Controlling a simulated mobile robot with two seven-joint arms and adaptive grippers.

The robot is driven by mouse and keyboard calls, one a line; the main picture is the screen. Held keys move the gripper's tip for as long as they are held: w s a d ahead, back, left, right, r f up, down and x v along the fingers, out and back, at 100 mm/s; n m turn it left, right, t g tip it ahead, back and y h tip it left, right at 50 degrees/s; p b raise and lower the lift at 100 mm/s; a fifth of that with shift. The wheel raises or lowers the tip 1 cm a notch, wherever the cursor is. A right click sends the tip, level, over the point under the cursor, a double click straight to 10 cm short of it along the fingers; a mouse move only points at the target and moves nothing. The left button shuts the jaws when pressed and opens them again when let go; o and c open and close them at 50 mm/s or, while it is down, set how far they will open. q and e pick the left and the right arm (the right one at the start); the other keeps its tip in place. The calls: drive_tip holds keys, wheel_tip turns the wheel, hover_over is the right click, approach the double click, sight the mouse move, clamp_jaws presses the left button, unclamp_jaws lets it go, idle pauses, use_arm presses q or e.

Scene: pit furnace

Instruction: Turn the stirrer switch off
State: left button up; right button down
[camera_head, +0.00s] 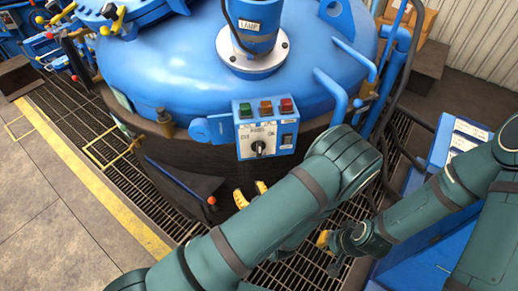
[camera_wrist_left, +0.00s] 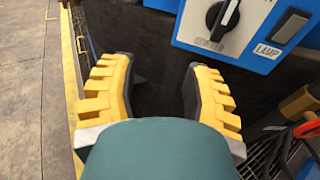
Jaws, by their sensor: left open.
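The blue control box (camera_head: 266,128) on the furnace's front carries a black rotary knob (camera_head: 260,147) with a white pointer line. In the left wrist view the knob (camera_wrist_left: 222,18) is at the top, its line tilted slightly right of upright; the label below it is hard to read. A dark rocker switch (camera_wrist_left: 290,26), labelled LAMP, is right of it. My left gripper (camera_wrist_left: 157,88) has its yellow-padded fingers apart with nothing between them, below the box and not touching the knob. My right gripper (camera_head: 333,250) is low beside the furnace, its fingers mostly hidden.
Green, orange and red buttons (camera_head: 266,107) top the box. A blue pipe handle (camera_head: 331,92) curves beside it on the right. A blue cabinet (camera_head: 440,190) stands to the right. A red-knobbed lever (camera_head: 211,200) is at lower left. The floor at left is clear.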

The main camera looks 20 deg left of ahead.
sight(260, 152)
use_arm(q)
drive_tip(key=w+d+r+m+t+h, duration=0.2)
drive_tip(key=w+d+m+t+h, duration=0.1)
drive_tip(key=d+t, duration=0.15)
drive_tip(key=shift+g, duration=0.35)
drive_tip(key=x, duration=1.3)
drive_tip(key=shift+w+a, duration=0.1)
drive_tip(key=shift+w, duration=0.1)
drive_tip(key=shift+c, duration=0.4)
drive_tip(key=shift+r, duration=0.1)
clamp_jaws()
